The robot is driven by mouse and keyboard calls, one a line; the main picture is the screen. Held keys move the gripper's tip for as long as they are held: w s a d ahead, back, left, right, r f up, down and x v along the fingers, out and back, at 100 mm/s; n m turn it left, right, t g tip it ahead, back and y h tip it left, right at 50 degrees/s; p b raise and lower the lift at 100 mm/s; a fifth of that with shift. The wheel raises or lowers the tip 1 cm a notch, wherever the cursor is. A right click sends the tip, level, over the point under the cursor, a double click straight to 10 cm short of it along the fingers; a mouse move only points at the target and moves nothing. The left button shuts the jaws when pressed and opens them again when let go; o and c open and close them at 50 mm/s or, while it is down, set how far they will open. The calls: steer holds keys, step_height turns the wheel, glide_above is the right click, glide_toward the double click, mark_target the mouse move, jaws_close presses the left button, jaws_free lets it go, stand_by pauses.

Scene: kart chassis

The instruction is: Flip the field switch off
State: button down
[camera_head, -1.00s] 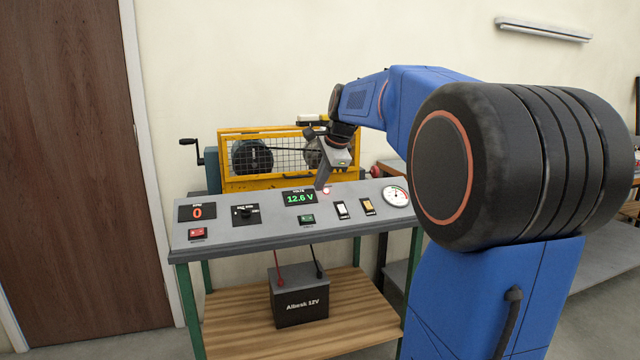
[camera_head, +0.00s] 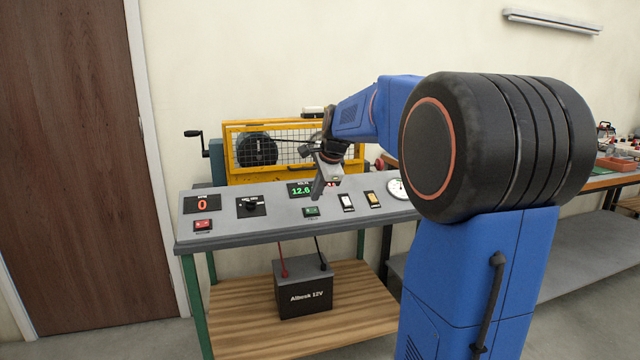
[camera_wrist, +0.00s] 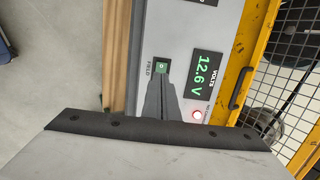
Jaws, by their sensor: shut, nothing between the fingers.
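The field switch (camera_head: 311,212) is a small green rocker on the grey sloped control panel (camera_head: 270,225), below the volts display (camera_head: 299,190). In the wrist view the switch (camera_wrist: 162,66) sits beside its FIELD label, and the volts display (camera_wrist: 201,76) reads 12.6 V. My gripper (camera_head: 316,196) is shut and empty, pointing down just above and behind the switch. In the wrist view the fingertips (camera_wrist: 160,82) appear right beside the switch's edge. I cannot tell whether they touch it. In the head view my gripper covers part of the volts display.
A red switch (camera_head: 202,225), a black knob (camera_head: 250,207), a white switch (camera_head: 347,202) and an amber switch (camera_head: 372,199) share the panel. A yellow mesh cage (camera_head: 292,150) stands behind. A battery (camera_head: 303,288) sits on the shelf below.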

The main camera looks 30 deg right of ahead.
mark_target(309, 211)
steer(key=x, duration=0.6)
steer(key=shift+f, duration=0.15)
steer(key=shift+w, duration=0.1)
